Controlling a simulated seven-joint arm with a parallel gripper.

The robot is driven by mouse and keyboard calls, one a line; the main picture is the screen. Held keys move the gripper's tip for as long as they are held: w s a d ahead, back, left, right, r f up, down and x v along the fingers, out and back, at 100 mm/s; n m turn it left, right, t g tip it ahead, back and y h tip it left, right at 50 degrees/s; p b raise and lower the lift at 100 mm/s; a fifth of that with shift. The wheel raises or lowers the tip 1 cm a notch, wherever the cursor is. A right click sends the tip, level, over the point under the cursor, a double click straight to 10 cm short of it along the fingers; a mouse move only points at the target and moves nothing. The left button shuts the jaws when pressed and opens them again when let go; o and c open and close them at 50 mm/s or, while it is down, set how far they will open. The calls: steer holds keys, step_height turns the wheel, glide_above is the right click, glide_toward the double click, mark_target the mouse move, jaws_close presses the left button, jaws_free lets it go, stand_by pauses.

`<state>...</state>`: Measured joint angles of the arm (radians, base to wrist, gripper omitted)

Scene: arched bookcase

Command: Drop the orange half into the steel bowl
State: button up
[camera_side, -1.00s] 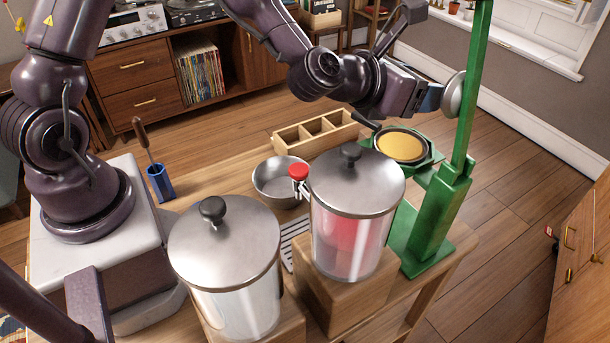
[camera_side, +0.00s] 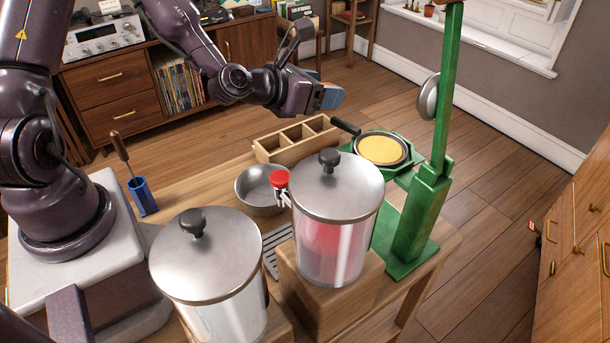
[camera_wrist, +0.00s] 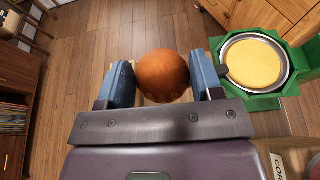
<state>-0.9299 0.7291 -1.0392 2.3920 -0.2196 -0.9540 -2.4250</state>
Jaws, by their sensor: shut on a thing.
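My gripper (camera_wrist: 162,82) is shut on the orange half (camera_wrist: 163,75), whose round brownish-orange side shows between the blue fingers in the wrist view. In the side view my gripper (camera_side: 331,97) is raised behind the wooden tray, back from and above the bowl. The orange half is hidden there. The steel bowl (camera_side: 252,205) stands on the wooden table, left of the red-lidded tap. Its visible inside looks empty, but its right part is hidden by the tap and canister.
Two lidded canisters (camera_side: 330,200) (camera_side: 207,255) stand in front of the bowl. A three-part wooden tray (camera_side: 268,153) lies behind it. A green press (camera_side: 418,215) with a pan holding a yellow disc (camera_side: 381,149) stands at the right. A blue holder (camera_side: 142,196) stands at the left.

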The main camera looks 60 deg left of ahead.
steer(key=s+d+r, duration=0.2)
steer(key=d, duration=0.5)
steer(key=w+m+h, duration=0.2)
steer(key=w+h, duration=0.1)
steer(key=w+f+m+h, duration=0.1)
steer(key=shift+w+d+m+g+h, duration=0.3)
steer(key=shift+d+g, duration=0.1)
steer(key=w+a+f+m+g+h, duration=0.6)
steer(key=a+f+m+g+h, duration=0.25)
steer(key=m, duration=0.25)
steer(key=s+a+f+m+g, duration=0.1)
steer(key=s+f+m+g, duration=0.15)
steer(key=s, duration=0.55)
steer(key=s+a+f+m+g, duration=0.1)
steer(key=s+f+m+g, duration=0.2)
steer(key=s, duration=0.4)
steer(key=s+r+n, duration=0.2)
steer(key=s+r, duration=0.2)
steer(key=r, duration=0.1)
steer(key=shift+t+h, duration=0.4)
steer(key=shift+h, duration=0.05)
steer(key=shift+s+f, duration=0.15)
steer(key=shift+f, duration=2.65)
